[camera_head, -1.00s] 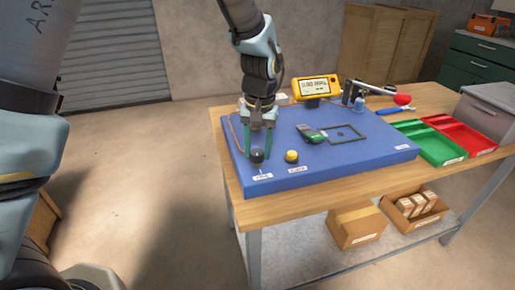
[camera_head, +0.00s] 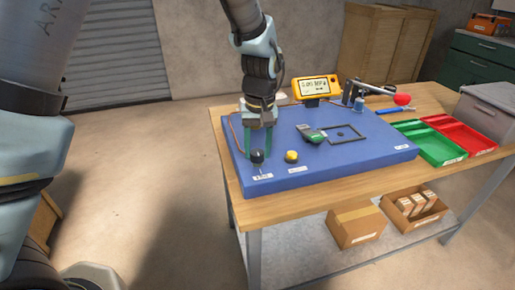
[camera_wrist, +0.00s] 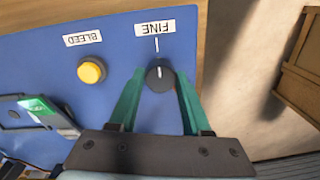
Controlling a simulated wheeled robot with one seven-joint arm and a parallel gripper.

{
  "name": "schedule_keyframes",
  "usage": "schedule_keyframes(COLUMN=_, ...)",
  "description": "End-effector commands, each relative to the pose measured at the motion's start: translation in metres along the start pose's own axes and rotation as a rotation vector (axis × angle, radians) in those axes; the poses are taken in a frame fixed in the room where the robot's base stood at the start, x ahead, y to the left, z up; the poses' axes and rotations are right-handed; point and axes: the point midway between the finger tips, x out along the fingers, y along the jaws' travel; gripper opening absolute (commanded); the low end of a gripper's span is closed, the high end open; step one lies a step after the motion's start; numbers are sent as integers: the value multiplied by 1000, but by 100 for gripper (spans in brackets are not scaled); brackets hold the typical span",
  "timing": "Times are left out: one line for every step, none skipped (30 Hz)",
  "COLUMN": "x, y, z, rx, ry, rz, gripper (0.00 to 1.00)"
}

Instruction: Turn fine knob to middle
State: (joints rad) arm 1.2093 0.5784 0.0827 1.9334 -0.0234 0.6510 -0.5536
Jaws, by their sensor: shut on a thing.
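The fine knob (camera_wrist: 159,79) is a round black knob on the blue panel (camera_wrist: 215,35). It also shows at the panel's front left in the head view (camera_head: 257,157). A white mark on the knob points roughly toward the line beside the FINE label (camera_wrist: 155,28). My gripper (camera_wrist: 160,76) has its two green fingers on either side of the knob, closed on it. In the head view my gripper (camera_head: 258,152) comes down upright from above. The fingers' exact contact with the knob is hard to see.
A yellow BLEED button (camera_wrist: 91,71) sits beside the knob. A yellow gauge (camera_head: 315,87) stands at the back, near a lever with a red ball (camera_head: 402,99). Green (camera_head: 428,142) and red (camera_head: 462,134) trays lie on the right of the wooden table.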

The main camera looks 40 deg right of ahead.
Motion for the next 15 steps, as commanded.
schedule_keyframes(x=0, y=0, z=1, rx=0, ry=-2, rz=-2, gripper=0)
schedule_keyframes(x=0, y=0, z=1, rx=0, ry=-2, rz=-2, gripper=52)
schedule_keyframes(x=0, y=0, z=1, rx=1, ry=-2, rz=-1, gripper=56)
schedule_keyframes(x=0, y=0, z=1, rx=1, ry=-2, rz=-1, gripper=60)
schedule_keyframes(x=0, y=0, z=0, rx=1, ry=-2, rz=-1, gripper=63)
schedule_keyframes(x=0, y=0, z=0, rx=1, ry=-1, rz=-1, gripper=67)
schedule_keyframes(x=0, y=0, z=0, rx=1, ry=-1, rz=-1, gripper=71)
schedule_keyframes(x=0, y=0, z=0, rx=1, ry=-1, rz=-1, gripper=74)
schedule_keyframes(x=0, y=0, z=0, rx=1, ry=-1, rz=-1, gripper=78)
schedule_keyframes(x=0, y=0, z=0, rx=1, ry=-1, rz=-1, gripper=78)
schedule_keyframes(x=0, y=0, z=0, rx=1, ry=-1, rz=-1, gripper=78)
schedule_keyframes(x=0, y=0, z=0, rx=1, ry=-1, rz=-1, gripper=78)
schedule_keyframes(x=0, y=0, z=0, rx=1, ry=-1, rz=0, gripper=78)
schedule_keyframes(x=0, y=0, z=0, rx=1, ry=-1, rz=0, gripper=78)
schedule_keyframes(x=0, y=0, z=0, rx=1, ry=-1, rz=0, gripper=78)
